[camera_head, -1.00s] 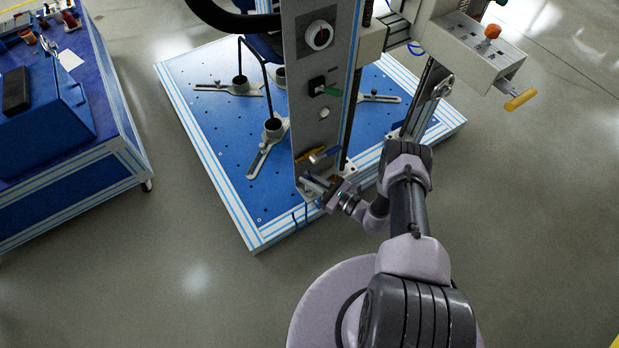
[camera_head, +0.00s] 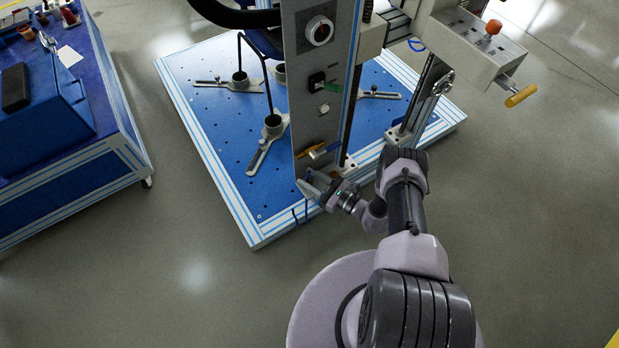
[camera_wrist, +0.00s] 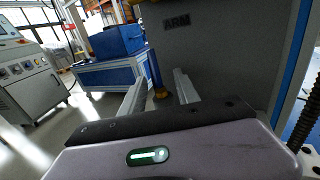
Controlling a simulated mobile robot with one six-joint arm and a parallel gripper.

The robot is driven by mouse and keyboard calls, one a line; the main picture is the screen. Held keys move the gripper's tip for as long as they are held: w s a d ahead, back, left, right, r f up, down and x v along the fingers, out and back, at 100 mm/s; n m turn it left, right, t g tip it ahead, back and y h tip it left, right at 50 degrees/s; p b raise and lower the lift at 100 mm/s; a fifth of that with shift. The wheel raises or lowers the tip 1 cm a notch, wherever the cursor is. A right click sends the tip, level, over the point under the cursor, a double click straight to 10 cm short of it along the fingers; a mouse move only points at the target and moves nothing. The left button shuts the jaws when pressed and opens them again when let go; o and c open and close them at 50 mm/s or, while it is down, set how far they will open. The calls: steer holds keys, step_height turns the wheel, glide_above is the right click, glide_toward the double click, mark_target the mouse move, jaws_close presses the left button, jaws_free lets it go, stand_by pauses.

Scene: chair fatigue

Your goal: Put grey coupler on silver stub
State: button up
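My gripper (camera_head: 314,188) is at the lower end of the upright grey panel (camera_head: 322,95) in the head view. In the wrist view its two pale fingers (camera_wrist: 159,84) stand apart and I see nothing clamped between them. A small silver cylinder (camera_head: 323,153), possibly the silver stub, sticks out of the panel just above my gripper. Beyond the fingers, the wrist view shows a blue upright piece (camera_wrist: 156,68) ending in a yellowish fitting (camera_wrist: 161,93). I cannot make out the grey coupler for certain in either view.
An orange-brown piece (camera_head: 309,149) sits beside the cylinder on the panel. The panel stands on a blue perforated base (camera_head: 220,140). A blue bench (camera_head: 75,165) stands at left. A control box (camera_head: 470,45) with a yellow handle juts out at upper right. Floor is clear between bench and base.

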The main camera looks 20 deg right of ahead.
stand_by(0.4)
steer(key=p+v, duration=0.3)
steer(key=v, duration=1.4)
steer(key=shift+s+d, duration=0.15)
